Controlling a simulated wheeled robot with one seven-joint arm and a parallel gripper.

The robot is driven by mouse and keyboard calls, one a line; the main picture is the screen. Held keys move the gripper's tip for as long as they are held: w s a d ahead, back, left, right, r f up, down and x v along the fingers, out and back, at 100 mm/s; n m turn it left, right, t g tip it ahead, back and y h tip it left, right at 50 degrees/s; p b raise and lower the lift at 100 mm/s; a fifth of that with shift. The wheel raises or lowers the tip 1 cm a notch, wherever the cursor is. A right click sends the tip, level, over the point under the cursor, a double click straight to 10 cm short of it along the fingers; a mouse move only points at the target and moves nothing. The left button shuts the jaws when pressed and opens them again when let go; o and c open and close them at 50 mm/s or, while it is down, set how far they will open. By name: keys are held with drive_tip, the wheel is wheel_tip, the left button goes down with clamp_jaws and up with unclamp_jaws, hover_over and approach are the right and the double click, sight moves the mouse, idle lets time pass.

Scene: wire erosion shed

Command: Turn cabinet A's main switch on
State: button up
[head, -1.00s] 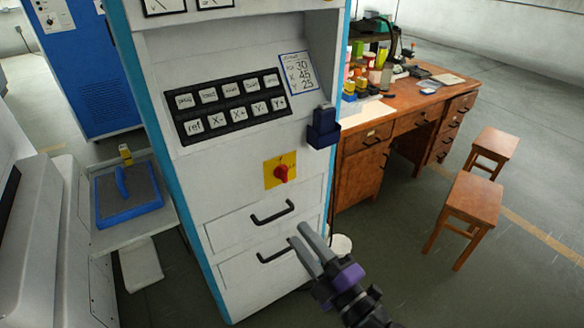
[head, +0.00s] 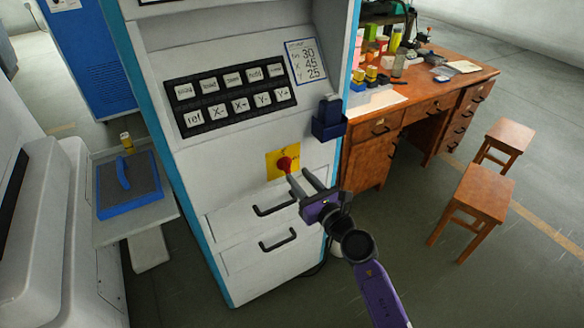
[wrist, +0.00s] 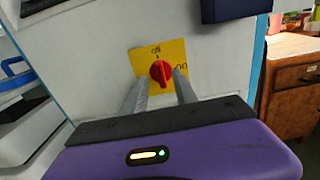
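The main switch is a red rotary knob (head: 285,164) on a yellow plate (head: 272,165) on the front of the white cabinet (head: 225,180). In the wrist view the red knob (wrist: 161,73) sits between my two finger tips, its ridge roughly upright in the picture. The yellow plate (wrist: 145,58) carries dark lettering above the knob and to its right, partly hidden by a finger. My gripper (head: 301,178) is open, its fingers pointing at the knob. I cannot tell whether the fingers reach the knob; neither is closed on it.
Two drawers with black handles (head: 274,209) lie below the switch. A dark blue holder (head: 328,122) juts out above right, and a button panel (head: 230,97) is above. A wooden desk (head: 420,115) and stools (head: 473,202) stand to the right.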

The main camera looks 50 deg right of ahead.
sight(289, 166)
drive_tip(key=x, duration=0.5)
drive_tip(key=shift+a, duration=0.1)
clamp_jaws()
